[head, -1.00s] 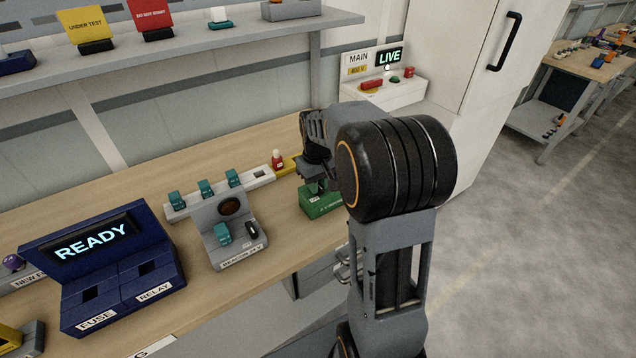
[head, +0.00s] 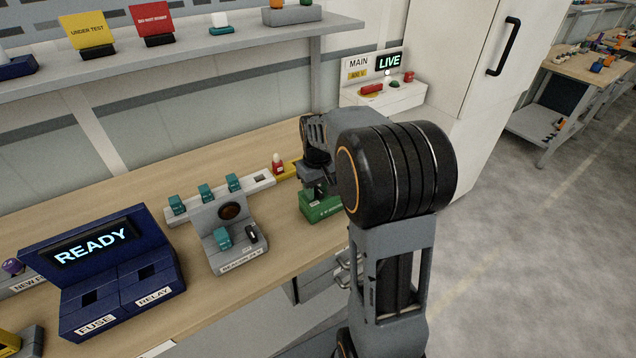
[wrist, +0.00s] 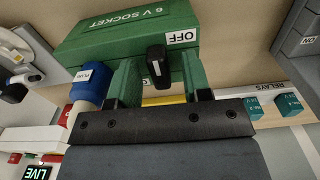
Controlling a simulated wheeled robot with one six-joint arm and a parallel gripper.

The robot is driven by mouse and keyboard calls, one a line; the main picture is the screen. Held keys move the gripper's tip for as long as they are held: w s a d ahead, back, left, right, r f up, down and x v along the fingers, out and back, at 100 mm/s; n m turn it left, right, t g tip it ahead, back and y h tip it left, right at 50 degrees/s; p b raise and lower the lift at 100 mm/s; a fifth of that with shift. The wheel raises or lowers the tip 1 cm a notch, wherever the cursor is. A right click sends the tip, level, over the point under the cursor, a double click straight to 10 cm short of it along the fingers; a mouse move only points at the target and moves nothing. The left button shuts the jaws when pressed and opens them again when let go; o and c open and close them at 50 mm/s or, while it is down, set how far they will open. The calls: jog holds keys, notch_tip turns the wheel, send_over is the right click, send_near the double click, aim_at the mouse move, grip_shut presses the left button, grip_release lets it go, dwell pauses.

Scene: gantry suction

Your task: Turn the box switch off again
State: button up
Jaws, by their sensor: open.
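The green box (head: 318,207), marked "6 V SOCKET", stands on the bench. It fills the top of the wrist view (wrist: 120,32). Its black switch lever (wrist: 157,62), with a white stripe, stands beside an "OFF" label (wrist: 182,37); I cannot tell which way it is set. My gripper (wrist: 160,82) is open, one finger on each side of the lever, with gaps showing. In the head view my gripper (head: 318,186) is over the box, and my arm hides part of both. A blue plug (wrist: 90,85) sits at the box's left side in the wrist view.
A grey holder (head: 235,245) with its own black switch stands left of the box. Behind it is a pale rail (head: 215,196) with teal relays. A blue "READY" console (head: 100,270) is farther left. The main panel (head: 385,85) shows "LIVE" behind my arm.

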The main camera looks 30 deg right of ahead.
aim_at(318, 190)
notch_tip(318, 190, up, 14)
dwell(0.6)
jog(key=shift+f, duration=0.15)
jog(key=s+a+f+t, duration=0.1)
jog(key=s+a+f, duration=0.1)
jog(key=s, duration=0.3)
jog(key=s+a+f+t, duration=0.1)
jog(key=s+a+f, duration=0.2)
jog(key=s+a, duration=0.1)
jog(key=s+a+f+m+t, duration=0.1)
jog(key=s+a+f, duration=0.2)
jog(key=s, duration=0.3)
jog(key=shift+s+f+t, duration=0.25)
jog(key=shift+s+t, duration=0.1)
jog(key=shift+t, duration=0.05)
